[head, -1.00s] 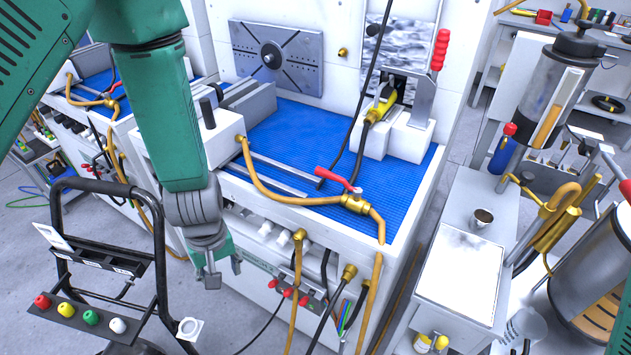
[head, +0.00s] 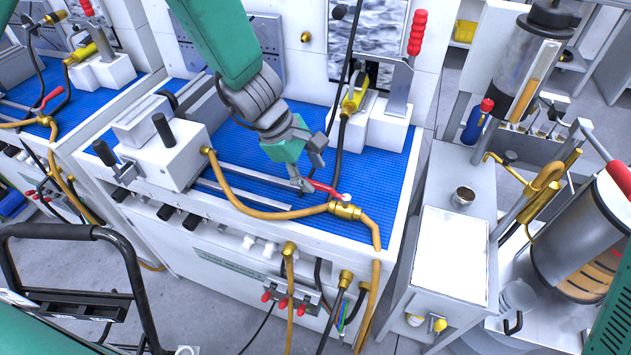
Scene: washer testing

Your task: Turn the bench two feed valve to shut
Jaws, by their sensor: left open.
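A brass feed valve (head: 345,210) with a red lever (head: 328,190) sits at the front right edge of the nearer bench's blue mat. Its lever points left and slightly back from the valve body, roughly along the tan hose on its left. My left gripper (head: 312,168) is open and empty over the mat, just behind and left of the valve. Its lower finger is close to the lever's free end; I cannot tell if they touch. A similar valve with a red lever (head: 50,97) sits on the bench at the left. My right gripper is not in view.
A tan hose (head: 250,208) runs from a white block (head: 165,155) to the valve. A clamp with a red handle (head: 417,33) and a black cable stand behind. A black cart frame (head: 75,232) is at lower left. A side table (head: 450,258) stands right.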

